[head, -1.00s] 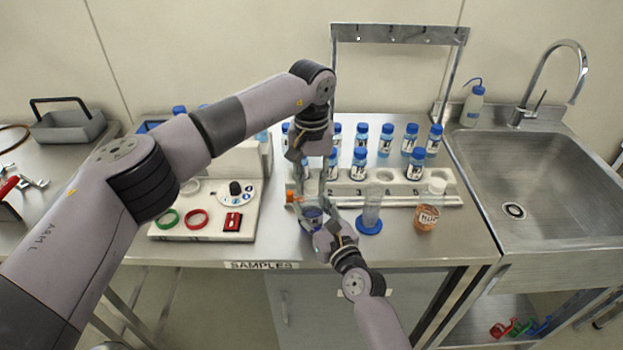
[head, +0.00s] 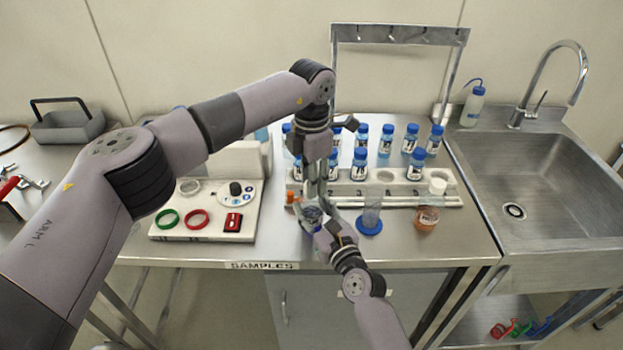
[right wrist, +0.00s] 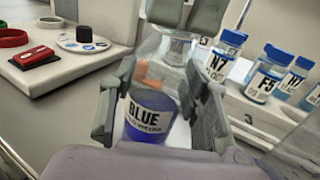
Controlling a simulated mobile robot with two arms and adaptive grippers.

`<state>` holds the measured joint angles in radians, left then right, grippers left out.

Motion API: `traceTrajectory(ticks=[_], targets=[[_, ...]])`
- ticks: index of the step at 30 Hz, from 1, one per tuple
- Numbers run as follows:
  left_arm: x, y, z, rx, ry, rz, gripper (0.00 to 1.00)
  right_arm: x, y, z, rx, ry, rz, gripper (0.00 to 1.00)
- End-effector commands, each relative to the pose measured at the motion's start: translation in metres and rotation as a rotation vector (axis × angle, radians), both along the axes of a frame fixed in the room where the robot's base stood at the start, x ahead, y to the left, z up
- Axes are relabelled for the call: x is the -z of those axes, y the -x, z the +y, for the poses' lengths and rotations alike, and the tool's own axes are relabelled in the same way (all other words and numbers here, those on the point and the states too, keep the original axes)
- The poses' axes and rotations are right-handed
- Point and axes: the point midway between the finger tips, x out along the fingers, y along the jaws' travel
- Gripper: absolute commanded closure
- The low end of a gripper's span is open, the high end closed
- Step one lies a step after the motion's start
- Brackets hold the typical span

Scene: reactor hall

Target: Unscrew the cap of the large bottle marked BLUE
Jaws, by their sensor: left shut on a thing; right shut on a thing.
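The large bottle marked BLUE (right wrist: 150,112) stands upright in the right wrist view, clear, with blue-violet liquid low inside. In the head view, part of the bottle (head: 311,216) shows near the front of the bench. My right gripper (head: 320,220) is shut around the bottle's body, with a finger on each side in the right wrist view (right wrist: 158,110). My left gripper (head: 317,192) points down from above and is shut on the cap at the bottle's top. Its fingers (right wrist: 186,18) hide the cap.
Several blue-capped sample bottles (head: 388,140) stand behind, some in a white numbered rack (head: 340,188). A white board with rings (head: 163,236) lies left. The sink (head: 520,180) is far right.

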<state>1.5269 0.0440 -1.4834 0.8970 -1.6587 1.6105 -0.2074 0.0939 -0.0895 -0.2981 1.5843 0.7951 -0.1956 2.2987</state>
Motion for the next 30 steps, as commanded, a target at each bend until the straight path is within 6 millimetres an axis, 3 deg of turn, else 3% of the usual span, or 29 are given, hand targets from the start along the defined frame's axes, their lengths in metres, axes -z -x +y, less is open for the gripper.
traceTrajectory(ticks=[24,30], targets=[[-0.0015,-0.0004,-0.0003,-1.812,0.002,-0.001,1.00,0.0005,0.0000,-0.0002,0.000,0.000,0.001,1.00],[-0.0019,-0.0007,-0.0002,-2.159,0.002,-0.001,1.00,0.0005,0.0001,0.0000,0.000,0.000,0.001,1.00]])
